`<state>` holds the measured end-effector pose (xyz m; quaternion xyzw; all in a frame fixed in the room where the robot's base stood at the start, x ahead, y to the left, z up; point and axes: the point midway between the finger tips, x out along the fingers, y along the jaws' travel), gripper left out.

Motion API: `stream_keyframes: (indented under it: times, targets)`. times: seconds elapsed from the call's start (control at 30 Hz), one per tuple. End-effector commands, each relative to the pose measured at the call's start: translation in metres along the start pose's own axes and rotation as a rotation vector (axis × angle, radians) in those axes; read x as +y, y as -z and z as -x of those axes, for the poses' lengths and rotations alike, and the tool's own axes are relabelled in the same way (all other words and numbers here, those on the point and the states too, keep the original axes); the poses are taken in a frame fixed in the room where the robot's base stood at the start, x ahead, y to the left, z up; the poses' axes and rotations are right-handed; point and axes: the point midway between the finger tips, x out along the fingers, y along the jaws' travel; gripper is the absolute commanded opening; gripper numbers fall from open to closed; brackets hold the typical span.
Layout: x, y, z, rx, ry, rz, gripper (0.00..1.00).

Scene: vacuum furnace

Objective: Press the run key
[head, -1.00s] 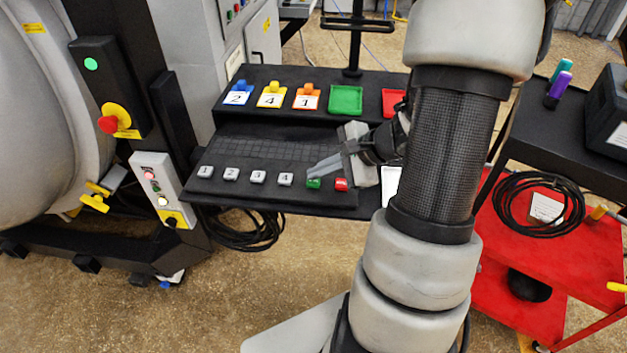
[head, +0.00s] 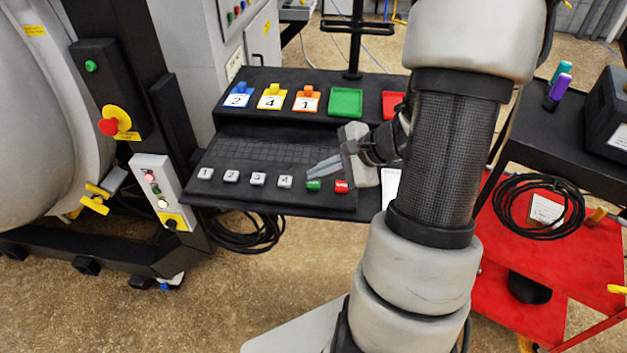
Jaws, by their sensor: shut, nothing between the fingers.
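A black sloped console (head: 270,200) carries a front row of keys. A green key (head: 313,186) sits near the right end, right of the grey numbered keys and left of a red key (head: 341,187). The lettering on the green and red keys is too small to read, so I cannot confirm which is the run key. My gripper (head: 311,173) reaches in from the right with its fingers shut and empty. Its fingertips appear just over the back edge of the green key. I cannot tell whether they touch it.
Grey keys 1 (head: 205,174) to 4 (head: 285,181) line the front left. Behind are numbered blue, yellow and orange tags, a green pad (head: 345,101) and a red pad (head: 393,103). A furnace with a red stop button (head: 108,126) stands left; a red cart (head: 515,290) stands right.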

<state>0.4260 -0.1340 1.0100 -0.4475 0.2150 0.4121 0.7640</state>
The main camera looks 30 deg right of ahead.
Motion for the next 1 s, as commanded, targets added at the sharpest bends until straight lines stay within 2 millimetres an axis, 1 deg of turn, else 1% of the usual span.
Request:
stream_keyframes:
  times: [0.1,0.53,1.0]
  targets:
    - [-0.004,-0.004,0.005,0.0,0.0,0.001,0.0]
    - [-0.006,-0.006,0.008,0.0,0.001,0.0,0.0]
    - [-0.029,-0.029,0.039,0.0,0.001,0.0,0.0]
